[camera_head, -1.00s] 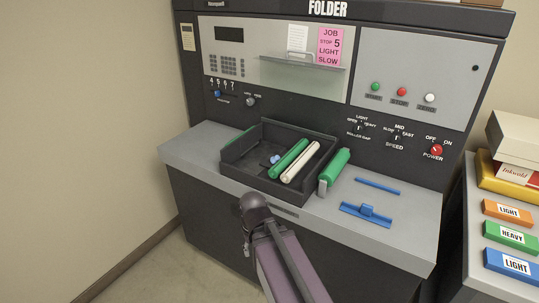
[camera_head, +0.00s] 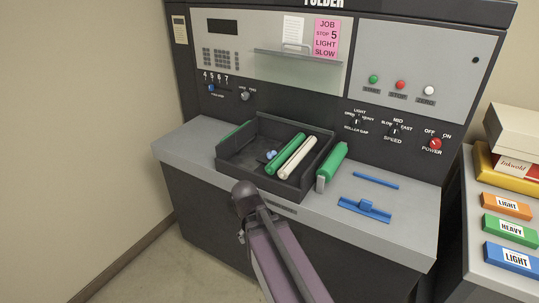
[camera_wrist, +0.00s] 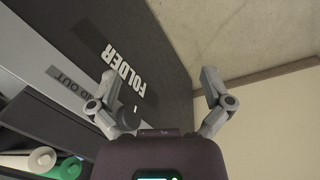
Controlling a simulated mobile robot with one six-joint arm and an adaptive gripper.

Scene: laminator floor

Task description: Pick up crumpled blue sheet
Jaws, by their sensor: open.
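A small crumpled blue sheet (camera_head: 271,154) lies inside the dark open tray (camera_head: 228,168) on the folder's ledge, left of a green roller (camera_head: 285,156) and a cream roller (camera_head: 298,159). My gripper (camera_wrist: 160,88) is open in the wrist view, its two fingers spread with nothing between them. That view faces the folder's dark side with the floor and wall beyond; the sheet is not visible there. In the body view my arm reaches up to just in front of the ledge, below the tray. The gripper is mostly hidden there.
Another green roller (camera_head: 332,167) lies on the ledge right of the tray, with a blue bar (camera_head: 376,180) and a blue bracket (camera_head: 365,209). The red power knob (camera_head: 435,144) is on the panel. A side table at right holds labelled blocks (camera_head: 506,206). Bare floor lies at lower left.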

